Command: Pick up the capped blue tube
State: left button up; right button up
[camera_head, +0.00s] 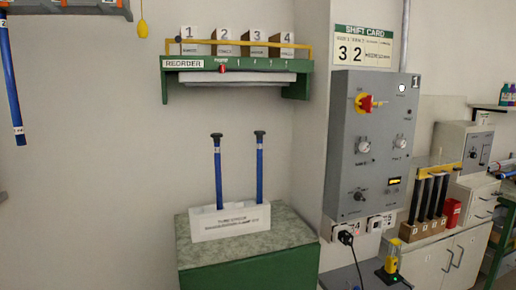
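Two blue tubes stand upright in a white labelled holder (230,229) on a green cabinet. The left tube (218,175) and the right tube (259,170) each have a dark, wider top that looks like a cap. Their lower ends are hidden inside the holder. Another blue tube (12,85) hangs from a rack at the top left, with a label near its lower end; its upper end is out of view. Neither of my grippers shows in the head view.
The green cabinet (245,262) has a speckled top. A green shelf (235,64) with numbered boxes is on the wall above. A grey control panel (367,145) is to the right, with a black cable below. Dark rods (428,195) stand in a rack farther right.

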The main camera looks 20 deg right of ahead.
aim_at(259, 134)
jog(key=i+j+z, duration=0.3)
jog(key=i+j, duration=0.4)
